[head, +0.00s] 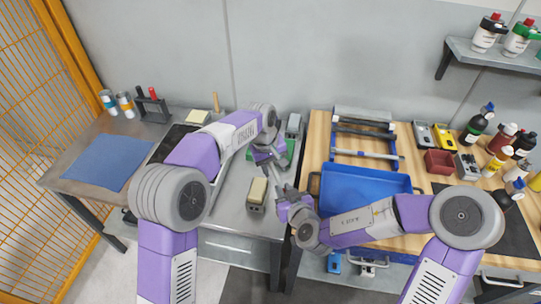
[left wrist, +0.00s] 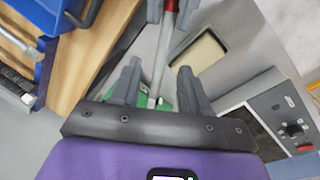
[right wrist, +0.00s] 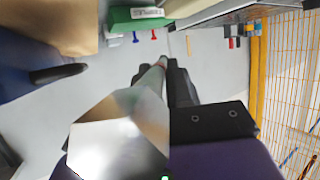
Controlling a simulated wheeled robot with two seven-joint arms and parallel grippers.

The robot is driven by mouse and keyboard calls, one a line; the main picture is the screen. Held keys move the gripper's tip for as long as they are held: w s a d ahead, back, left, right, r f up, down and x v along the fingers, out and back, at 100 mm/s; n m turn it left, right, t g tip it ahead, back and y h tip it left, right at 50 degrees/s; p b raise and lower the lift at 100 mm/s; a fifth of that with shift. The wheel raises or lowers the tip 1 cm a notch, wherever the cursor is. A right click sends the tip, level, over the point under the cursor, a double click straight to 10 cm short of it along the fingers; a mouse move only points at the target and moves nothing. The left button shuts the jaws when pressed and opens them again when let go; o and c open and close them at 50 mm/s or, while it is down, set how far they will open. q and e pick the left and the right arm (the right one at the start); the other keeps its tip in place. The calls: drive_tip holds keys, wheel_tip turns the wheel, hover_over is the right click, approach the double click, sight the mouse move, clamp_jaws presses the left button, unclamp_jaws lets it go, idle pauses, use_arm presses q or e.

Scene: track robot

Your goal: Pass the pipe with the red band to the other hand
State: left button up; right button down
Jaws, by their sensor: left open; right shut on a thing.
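The pipe with the red band (left wrist: 162,62) is a thin grey pipe, seen running between the fingers of my left gripper (left wrist: 158,72) in the left wrist view. Those fingers are open, one on each side of the pipe, with gaps. My right gripper (left wrist: 169,12) is shut on the pipe near its red band, at the top of that view. In the right wrist view the pipe (right wrist: 152,82) points away from the camera and the red band shows near the fingertips. In the head view my left gripper (head: 266,157) and right gripper (head: 282,192) nearly meet; the pipe is hard to make out there.
Below the grippers stands a cream-topped block (head: 257,190) on the grey bench. A blue tray (head: 340,208) lies on the wooden bench to the right, with bottles (head: 477,125) beyond. A blue mat (head: 105,160) lies at the left. A green item (head: 283,153) is close behind the grippers.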

use_arm(q)
drive_tip(key=shift+w+d+f, duration=0.1)
drive_tip(key=shift+d+f, duration=0.1)
drive_tip(key=shift+f, duration=1.15)
drive_tip(key=shift+c, duration=0.3)
clamp_jaws()
use_arm(e)
drive_tip(key=c, duration=1)
unclamp_jaws()
drive_tip(key=shift+o, duration=0.2)
